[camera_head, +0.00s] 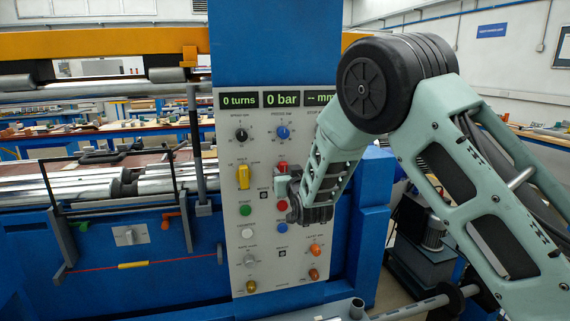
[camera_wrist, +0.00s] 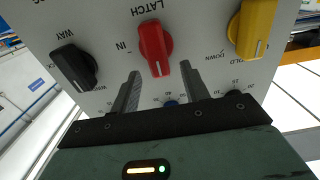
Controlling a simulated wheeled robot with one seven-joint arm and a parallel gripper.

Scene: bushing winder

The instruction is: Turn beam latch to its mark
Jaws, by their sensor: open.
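The red latch knob (camera_wrist: 153,48), with LATCH lettering beside it, sits near the middle top of the wrist view. Its white pointer line points toward the bottom of that picture, leaning slightly right. An "IN" label is to its left. In the head view the knob (camera_head: 282,167) is a small red patch, partly covered by my gripper (camera_head: 290,194). My gripper (camera_wrist: 148,73) is open, its two fingers apart, with the fingertips close to the knob's near end on either side. I cannot tell whether they touch it. Nothing is held.
A yellow knob (camera_wrist: 257,28) is to the right of the latch knob and a black knob (camera_wrist: 73,65) to its left in the wrist view. The grey panel (camera_head: 263,232) also carries buttons and dials. The blue machine body (camera_head: 110,265) is left of it.

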